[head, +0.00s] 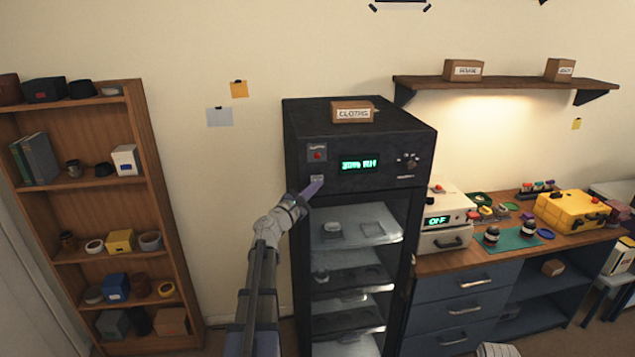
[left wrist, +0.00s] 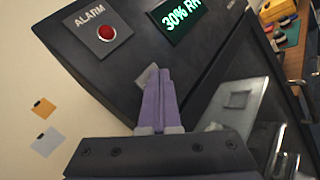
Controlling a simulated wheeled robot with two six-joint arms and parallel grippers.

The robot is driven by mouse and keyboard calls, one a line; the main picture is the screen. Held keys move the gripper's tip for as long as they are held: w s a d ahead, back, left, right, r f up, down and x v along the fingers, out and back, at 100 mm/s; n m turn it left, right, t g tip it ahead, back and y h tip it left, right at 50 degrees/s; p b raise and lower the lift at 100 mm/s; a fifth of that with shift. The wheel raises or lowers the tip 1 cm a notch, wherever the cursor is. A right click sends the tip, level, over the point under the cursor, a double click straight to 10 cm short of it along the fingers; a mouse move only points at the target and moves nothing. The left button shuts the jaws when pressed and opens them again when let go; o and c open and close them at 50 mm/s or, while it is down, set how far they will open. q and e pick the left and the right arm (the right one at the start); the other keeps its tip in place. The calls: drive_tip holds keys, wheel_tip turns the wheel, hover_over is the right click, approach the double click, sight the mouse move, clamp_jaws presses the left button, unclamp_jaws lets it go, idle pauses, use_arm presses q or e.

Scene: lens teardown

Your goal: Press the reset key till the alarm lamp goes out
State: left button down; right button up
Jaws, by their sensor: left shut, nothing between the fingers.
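The dark cabinet (head: 360,130) stands in the middle of the head view with a green display (head: 360,165). Its red alarm lamp (head: 317,155) is at the upper left of the front; it also shows in the left wrist view (left wrist: 106,33) under the word ALARM. The lamp looks red, but I cannot tell if it glows. The pale reset key (head: 317,178) is just below the lamp. My left gripper (head: 320,182) is shut and empty, its purple fingertips at the key. In the left wrist view the fingertips (left wrist: 157,72) partly hide the key (left wrist: 146,74); contact is unclear.
Glass-fronted shelves (head: 360,228) lie below the control panel. A box marked CLOTHS (head: 351,112) sits on top of the cabinet. A bookcase (head: 140,110) stands to the left. A workbench (head: 450,262) with a white device (head: 445,208) and a yellow case (head: 570,212) is to the right.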

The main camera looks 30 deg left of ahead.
use_arm(q)
drive_tip(key=shift+s+d, duration=0.6)
drive_tip(key=shift+s, duration=0.05)
drive_tip(key=s+d, duration=0.3)
drive_tip(key=shift+s+d, duration=0.25)
drive_tip(key=shift+d, duration=0.05)
idle(0.3)
idle(0.4)
